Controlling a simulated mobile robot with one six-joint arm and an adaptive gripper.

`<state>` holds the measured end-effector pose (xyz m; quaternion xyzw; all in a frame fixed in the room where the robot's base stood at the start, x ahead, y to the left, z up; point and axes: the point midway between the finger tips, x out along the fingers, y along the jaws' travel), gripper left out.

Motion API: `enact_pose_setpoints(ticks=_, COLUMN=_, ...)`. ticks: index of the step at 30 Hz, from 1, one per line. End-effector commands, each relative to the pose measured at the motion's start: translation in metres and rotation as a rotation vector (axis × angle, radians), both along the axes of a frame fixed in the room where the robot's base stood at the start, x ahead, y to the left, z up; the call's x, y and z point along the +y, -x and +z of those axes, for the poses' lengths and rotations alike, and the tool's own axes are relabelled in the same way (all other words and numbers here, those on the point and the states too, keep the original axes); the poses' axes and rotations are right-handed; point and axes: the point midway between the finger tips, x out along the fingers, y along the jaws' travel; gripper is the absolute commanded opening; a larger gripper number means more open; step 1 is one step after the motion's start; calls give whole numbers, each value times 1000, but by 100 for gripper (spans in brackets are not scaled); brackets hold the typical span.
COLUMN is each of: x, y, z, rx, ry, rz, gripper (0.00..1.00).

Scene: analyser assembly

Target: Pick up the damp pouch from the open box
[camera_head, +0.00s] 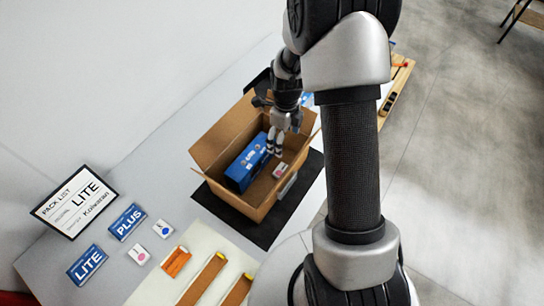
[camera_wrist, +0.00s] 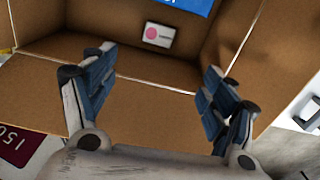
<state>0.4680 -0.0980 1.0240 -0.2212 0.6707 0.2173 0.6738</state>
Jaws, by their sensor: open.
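The open cardboard box (camera_head: 222,140) stands on a dark mat with its flaps spread; its brown walls also show in the wrist view (camera_wrist: 40,100). Inside lies a small white pouch with a pink dot (camera_head: 281,170), near the box's right end; it shows at the top of the wrist view (camera_wrist: 158,36). No wetness can be made out on it. A blue carton (camera_head: 247,163) lies beside it. My gripper (camera_head: 276,146) points down into the box, above and beside the pouch. In the wrist view its fingers (camera_wrist: 158,88) are apart with nothing between them.
The black mat (camera_head: 253,231) lies under the box. To the left on the grey table are a pack list sign (camera_head: 74,202), blue PLUS (camera_head: 127,222) and LITE (camera_head: 88,265) cartons, and two white packets (camera_head: 139,254). A pale tray with orange-ended parts (camera_head: 176,262) is in front.

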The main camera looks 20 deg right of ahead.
Motion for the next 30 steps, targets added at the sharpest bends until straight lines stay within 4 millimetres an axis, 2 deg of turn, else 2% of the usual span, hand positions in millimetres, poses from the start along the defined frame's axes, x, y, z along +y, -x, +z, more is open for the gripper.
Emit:
enact_pose_setpoints(ticks=5, x=-2, y=0, z=-22, rx=9, ry=-2, rz=-51, gripper=78)
enact_pose_setpoints(ticks=18, x=-1, y=-1, z=-113, rx=9, ry=-2, rz=-46, gripper=78)
enact_pose_setpoints(ticks=21, x=-1, y=-1, z=-124, rx=8, ry=-2, rz=-46, gripper=78)
enact_pose_setpoints(ticks=26, x=0, y=-2, z=-132, rx=5, ry=-1, rz=-45, gripper=78)
enact_pose_setpoints(ticks=30, x=6, y=-6, z=-150, rx=7, ry=-2, rz=-42, gripper=78)
